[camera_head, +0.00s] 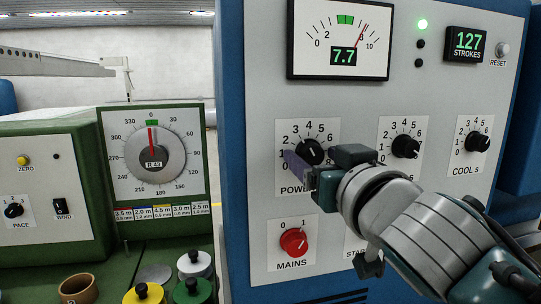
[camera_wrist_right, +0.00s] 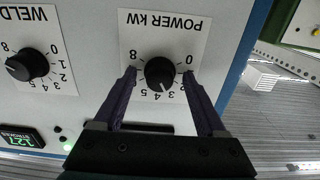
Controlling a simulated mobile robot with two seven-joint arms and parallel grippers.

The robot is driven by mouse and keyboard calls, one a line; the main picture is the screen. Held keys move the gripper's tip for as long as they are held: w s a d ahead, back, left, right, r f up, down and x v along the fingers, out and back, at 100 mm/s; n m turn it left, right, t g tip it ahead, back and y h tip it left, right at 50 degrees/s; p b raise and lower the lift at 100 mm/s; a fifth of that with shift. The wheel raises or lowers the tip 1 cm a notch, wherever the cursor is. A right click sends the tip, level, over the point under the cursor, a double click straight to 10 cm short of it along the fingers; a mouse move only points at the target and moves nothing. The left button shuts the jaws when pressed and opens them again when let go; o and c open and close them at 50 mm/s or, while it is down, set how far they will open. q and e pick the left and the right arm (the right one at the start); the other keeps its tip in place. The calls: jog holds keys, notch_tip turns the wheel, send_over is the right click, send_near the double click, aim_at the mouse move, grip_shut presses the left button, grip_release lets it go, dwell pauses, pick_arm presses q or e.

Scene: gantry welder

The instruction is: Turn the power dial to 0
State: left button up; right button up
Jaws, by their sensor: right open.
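The power dial (camera_head: 311,152) is a round black knob on a white scale card on the grey panel front. It also shows upside down in the right wrist view (camera_wrist_right: 159,72), where its white pointer mark points between 3 and 4. My right gripper (camera_head: 299,168) is at the dial, partly covering the lower part of its card in the head view. In the right wrist view its purple fingers (camera_wrist_right: 159,76) are open, one on each side of the knob. I cannot tell whether either finger touches it. My left gripper is not in view.
A second dial (camera_head: 405,146) and the cool dial (camera_head: 477,141) are to the right. The red mains switch (camera_head: 293,242) is below. A meter (camera_head: 340,38) reading 7.7 is above. A green machine (camera_head: 50,190) with a round gauge (camera_head: 154,152) stands left.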

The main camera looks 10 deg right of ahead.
grip_shut()
dwell(0.5)
jog(key=n, duration=0.9)
jog(key=shift+p, duration=0.4)
jog(key=n, duration=0.3)
jog(key=shift+n, duration=0.4)
jog(key=n, duration=0.3)
jog(key=shift+p, duration=0.4)
jog(key=shift+n, duration=1.1)
